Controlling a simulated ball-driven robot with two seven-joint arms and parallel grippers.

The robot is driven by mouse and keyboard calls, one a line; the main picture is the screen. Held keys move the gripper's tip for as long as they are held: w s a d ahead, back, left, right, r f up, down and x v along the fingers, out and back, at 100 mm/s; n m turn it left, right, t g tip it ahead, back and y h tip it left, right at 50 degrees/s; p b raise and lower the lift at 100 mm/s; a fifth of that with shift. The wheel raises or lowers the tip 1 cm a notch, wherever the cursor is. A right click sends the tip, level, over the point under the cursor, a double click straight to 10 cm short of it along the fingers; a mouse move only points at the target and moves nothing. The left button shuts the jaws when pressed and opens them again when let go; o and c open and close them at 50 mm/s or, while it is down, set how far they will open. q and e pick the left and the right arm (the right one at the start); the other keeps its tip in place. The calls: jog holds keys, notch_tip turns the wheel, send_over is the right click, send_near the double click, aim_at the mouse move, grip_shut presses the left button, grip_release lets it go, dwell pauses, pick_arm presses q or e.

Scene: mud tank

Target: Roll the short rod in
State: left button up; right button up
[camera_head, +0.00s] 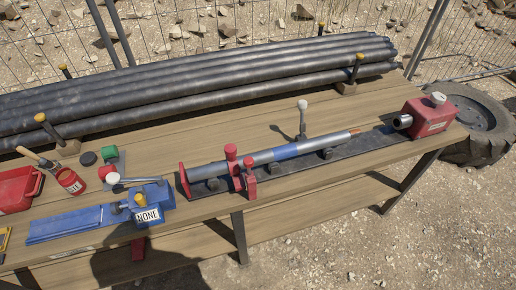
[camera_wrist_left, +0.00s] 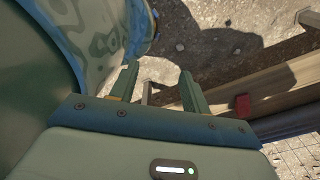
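A grey rod with a blue band and a copper-coloured tip (camera_head: 285,152) lies along a dark rail (camera_head: 330,156) on the workbench. Its left part passes by a red clamp (camera_head: 237,165), and its tip points toward a red box with a metal socket (camera_head: 430,116) at the bench's right end. The tip and socket are apart. I cannot tell whether this is the short rod. My left gripper (camera_wrist_left: 160,88) shows in the left wrist view with its two fingers apart and nothing between them, over ground in front of the bench. My right gripper is not in view.
Long dark pipes (camera_head: 200,82) lie along the bench's back between yellow-topped posts. A blue vise-like unit marked NONE (camera_head: 147,214), a red tin (camera_head: 70,182) and a red bin (camera_head: 18,188) stand at left. A red block (camera_head: 138,249) sits on the lower shelf. A tyre (camera_head: 475,120) lies at right.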

pick_arm(q)
jog(key=w+r+m+t+y+b, duration=0.1)
jog(key=w+r+m+t+y, duration=0.2)
jog(key=w+r, duration=1.85)
jog(key=t+h, duration=1)
send_near(226, 153)
jog(key=s+a+f, duration=0.3)
jog(key=f, duration=0.4)
notch_tip(226, 153, up, 5)
jog(key=w+a+m+h, duration=0.1)
jog(key=a+h, duration=0.1)
jog(key=h, duration=0.3)
jog(key=b+x, duration=0.1)
jog(key=x, duration=0.4)
jog(key=b+x, duration=0.1)
jog(key=x, duration=0.4)
jog(key=f+x, duration=0.1)
jog(key=x, duration=0.5)
jog(key=shift+r+b, duration=0.1)
jog(key=shift+b, duration=0.3)
